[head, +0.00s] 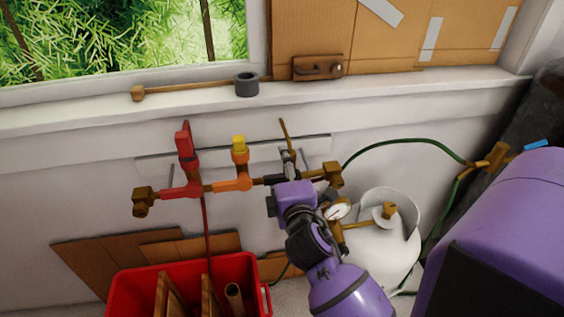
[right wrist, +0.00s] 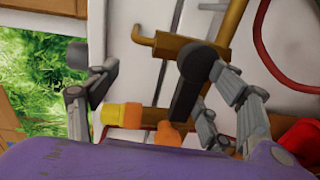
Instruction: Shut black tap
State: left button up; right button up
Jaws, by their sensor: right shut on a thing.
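The black tap (head: 273,180) sits at the right of a wall pipe, after the red tap (head: 184,160) and the orange tap with a yellow handle (head: 239,146). My right gripper (head: 288,158) is at the black tap and hides much of it. In the right wrist view, the black body (right wrist: 184,100) shows between the fingers, with the yellow handle (right wrist: 122,115) below left. My right gripper is shut on the black tap; the exact contact is hard to make out. My left gripper is not in view.
A white gas cylinder with a gauge (head: 338,210) stands right of my wrist. A green hose (head: 400,142) arcs to a brass fitting. A red crate (head: 190,272) stands below left.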

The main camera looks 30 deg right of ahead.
jog(key=shift+s+a+r+t, duration=0.15)
jog(key=shift+s+a+r, duration=0.1)
jog(key=shift+r, duration=0.4)
jog(key=shift+s+a+r+t, duration=0.15)
jog(key=shift+s+r, duration=0.1)
jog(key=shift+r, duration=0.35)
jog(key=shift+c, duration=0.3)
jog(key=v, duration=0.3)
jog(key=shift+s+r, duration=0.1)
jog(key=shift+s, duration=0.15)
jog(key=c, duration=0.3)
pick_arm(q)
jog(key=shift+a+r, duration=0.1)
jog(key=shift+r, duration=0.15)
pick_arm(e)
jog(key=s, duration=0.1)
jog(key=s+a+f, duration=0.1)
jog(key=shift+s+a, duration=0.1)
jog(key=shift+s, duration=0.2)
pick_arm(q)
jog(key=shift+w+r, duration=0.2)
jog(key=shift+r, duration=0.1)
